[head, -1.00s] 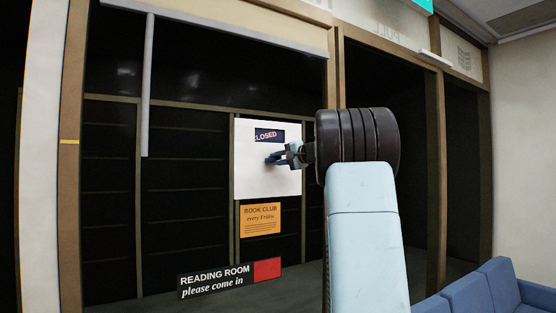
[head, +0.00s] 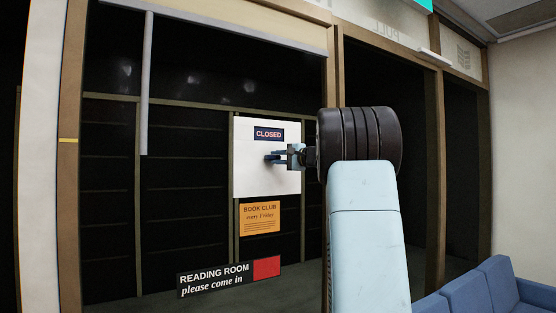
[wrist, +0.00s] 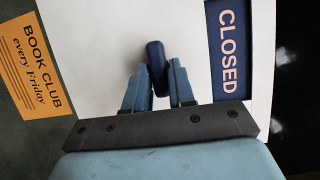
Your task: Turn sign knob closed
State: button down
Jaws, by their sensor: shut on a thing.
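The white sign board (head: 250,180) hangs on the dark glass door. The CLOSED label also shows on the right in the wrist view (wrist: 228,48). A dark blue knob (wrist: 155,54) stands out from the board below the label. My gripper (head: 280,158) reaches in from the right, in front of the board. In the wrist view its two blue fingers (wrist: 160,75) are shut on the knob. The knob's lower part is hidden between the fingers.
An orange BOOK CLUB notice (head: 260,219) is just below the board. A READING ROOM sign with a red patch (head: 266,268) is lower down. Blue seats (head: 485,290) stand at the lower right. Wooden frame posts (head: 333,90) flank the glass.

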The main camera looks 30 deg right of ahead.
jog(key=shift+d+f, duration=0.1)
jog(key=shift+f, duration=0.15)
jog(key=c, duration=1.1)
grip_release()
jog(key=shift+o, duration=0.3)
jog(key=shift+r, duration=0.1)
jog(key=v, duration=1.3)
jog(key=shift+s, duration=0.35)
jog(key=shift+d, duration=0.15)
